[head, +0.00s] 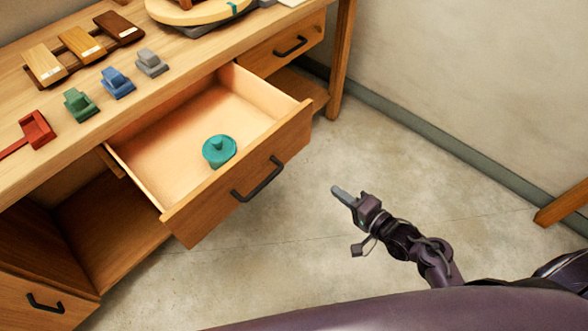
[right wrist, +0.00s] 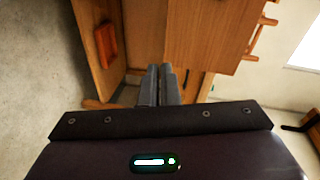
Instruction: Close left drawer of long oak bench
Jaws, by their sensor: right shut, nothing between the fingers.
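The long oak bench (head: 60,135) runs across the upper left of the head view. Its open drawer (head: 180,205) is pulled well out, with a black bar handle (head: 258,180) on its front. A teal round lidded object (head: 219,151) lies inside it. Another drawer (head: 285,47), to its right along the bench, looks shut. My right gripper (head: 343,195) is shut and empty over the floor, right of the open drawer's front and apart from it. In the right wrist view its fingers (right wrist: 158,86) are together, with wooden furniture (right wrist: 215,38) beyond. My left gripper is not in view.
On the bench top are coloured small blocks (head: 117,83), wooden pieces (head: 82,45), a red tool (head: 36,131) and a round board (head: 195,8). A lower-left drawer front (head: 40,300) has a black handle. Concrete floor (head: 400,130) is clear between bench and wall.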

